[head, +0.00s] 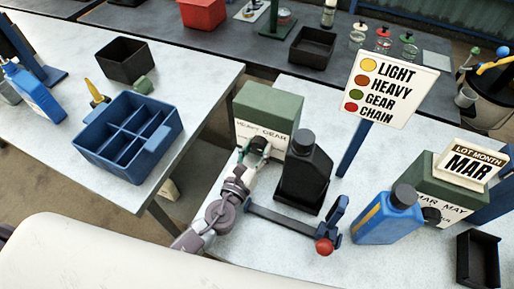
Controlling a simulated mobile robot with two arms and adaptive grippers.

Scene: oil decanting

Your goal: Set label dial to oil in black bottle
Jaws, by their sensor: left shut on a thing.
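The label dial is on the front of a green box (267,107) with a white face plate reading HEAVY and GEAR. My left gripper (258,150) is at the front of this box, shut on the dial knob, and hides most of it. The pointer's setting cannot be read. The black bottle (305,165) stands upright, capped, just right of my left gripper in a dark base. No oil colour shows through it. A sign (390,88) lists LIGHT yellow, HEAVY orange-brown, GEAR green and CHAIN red. My right gripper is out of view.
A blue lever with a red ball (324,247) lies in front of the bottle. A blue bottle (388,217) and a second green dial box (450,180) with a MAR sign stand right. A blue divided crate (85,152) is on the left table, across a gap.

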